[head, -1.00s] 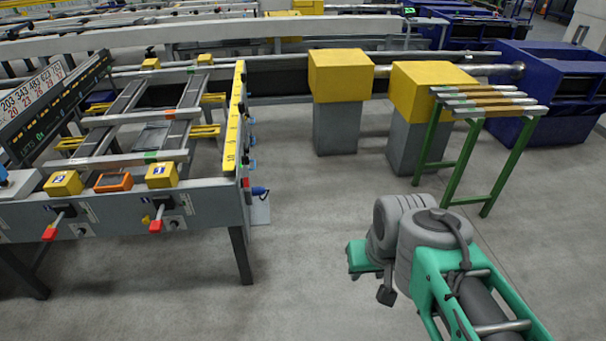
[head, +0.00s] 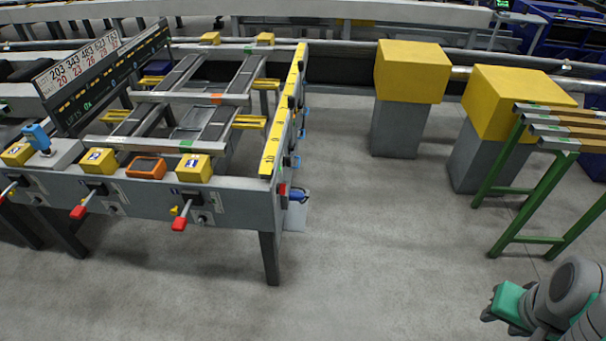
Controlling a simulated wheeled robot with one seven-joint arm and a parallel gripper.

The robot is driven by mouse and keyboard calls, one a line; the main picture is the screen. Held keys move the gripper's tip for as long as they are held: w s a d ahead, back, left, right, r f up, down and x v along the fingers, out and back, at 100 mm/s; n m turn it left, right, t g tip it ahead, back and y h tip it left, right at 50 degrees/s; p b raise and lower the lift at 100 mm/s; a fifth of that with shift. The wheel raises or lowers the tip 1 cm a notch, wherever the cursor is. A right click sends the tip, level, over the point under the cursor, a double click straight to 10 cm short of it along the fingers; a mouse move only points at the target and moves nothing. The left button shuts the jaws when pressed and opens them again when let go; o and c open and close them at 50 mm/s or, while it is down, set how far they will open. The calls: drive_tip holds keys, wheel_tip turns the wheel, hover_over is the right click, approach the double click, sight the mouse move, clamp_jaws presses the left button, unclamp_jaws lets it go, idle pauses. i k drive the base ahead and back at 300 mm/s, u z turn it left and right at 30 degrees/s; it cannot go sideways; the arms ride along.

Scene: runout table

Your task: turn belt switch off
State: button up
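The runout table (head: 235,205) stands at left with a grey front panel. Red-tipped levers stick out of it: one at the left edge (head: 8,190), one in the middle (head: 78,212) and one at right (head: 180,224), which has a small yellow part beside it. I cannot tell from any readable label which one is the belt switch. The end of my arm, with my gripper (head: 496,316), is at the bottom right, far from the levers and touching nothing visible. Its fingers are too unclear to tell open from shut.
Yellow boxes (head: 193,168), an orange-framed box (head: 146,168) and a blue handle (head: 37,138) top the panel. A blue fitting (head: 298,195) juts from the table's right end. Yellow-topped pedestals (head: 412,70) and a green rack (head: 540,195) stand at right. The floor between is clear.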

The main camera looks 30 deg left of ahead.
sight(280, 187)
drive_tip(key=i, duration=0.9)
drive_tip(key=u, duration=3.75)
